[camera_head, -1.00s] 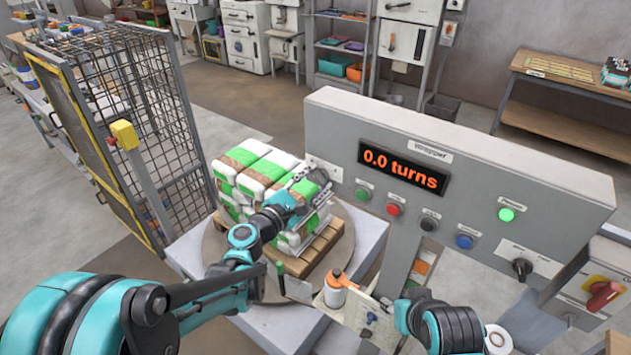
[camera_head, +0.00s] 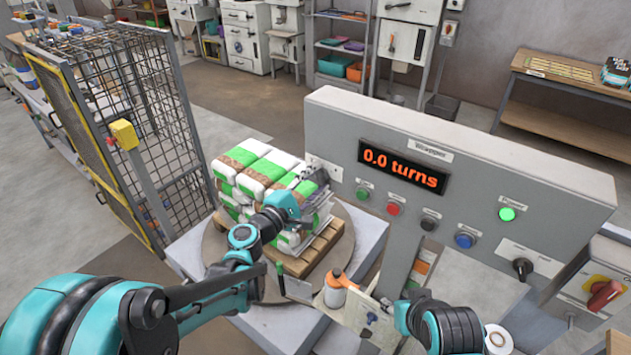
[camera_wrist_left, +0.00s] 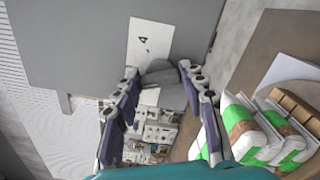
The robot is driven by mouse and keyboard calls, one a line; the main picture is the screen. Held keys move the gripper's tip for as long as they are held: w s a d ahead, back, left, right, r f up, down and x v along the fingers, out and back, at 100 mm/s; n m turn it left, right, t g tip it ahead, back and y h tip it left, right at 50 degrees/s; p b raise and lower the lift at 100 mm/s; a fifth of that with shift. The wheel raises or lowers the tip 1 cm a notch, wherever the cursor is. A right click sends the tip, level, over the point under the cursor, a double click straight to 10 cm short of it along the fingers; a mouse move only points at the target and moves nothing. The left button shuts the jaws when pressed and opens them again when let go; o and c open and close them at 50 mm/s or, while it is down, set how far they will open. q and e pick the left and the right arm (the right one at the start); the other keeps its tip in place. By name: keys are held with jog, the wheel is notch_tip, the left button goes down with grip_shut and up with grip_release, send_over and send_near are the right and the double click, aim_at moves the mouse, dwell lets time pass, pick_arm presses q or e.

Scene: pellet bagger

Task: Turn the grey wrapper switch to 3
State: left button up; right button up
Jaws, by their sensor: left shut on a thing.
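The grey wrapper switch (camera_wrist_left: 160,74) shows in the left wrist view as a grey knob at the lower edge of a white plate (camera_wrist_left: 150,38) with a small dark mark. My left gripper (camera_wrist_left: 160,80) has a finger on either side of this knob and is shut on it. In the head view, my left gripper (camera_head: 318,190) is at the left end of the grey wrapper panel (camera_head: 330,120), by a white plate (camera_head: 325,168). The gripper hides the knob there, and its setting cannot be read. The right arm (camera_head: 445,325) shows at the bottom; its gripper is out of view.
The display (camera_head: 404,167) reads 0.0 turns. Several buttons and a black switch (camera_head: 522,268) are along the panel. Stacked green-and-white bags (camera_head: 262,168) on a pallet (camera_head: 300,266) stand close beside the left gripper. A mesh guard (camera_head: 140,120) stands at left.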

pick_arm(q)
jog(key=shift+f+m, duration=0.1)
jog(key=shift+m, duration=2.2)
jog(key=o, duration=1.2)
jog(key=shift+c, duration=0.2)
jog(key=v, duration=1.2)
jog(key=shift+s+d, duration=0.1)
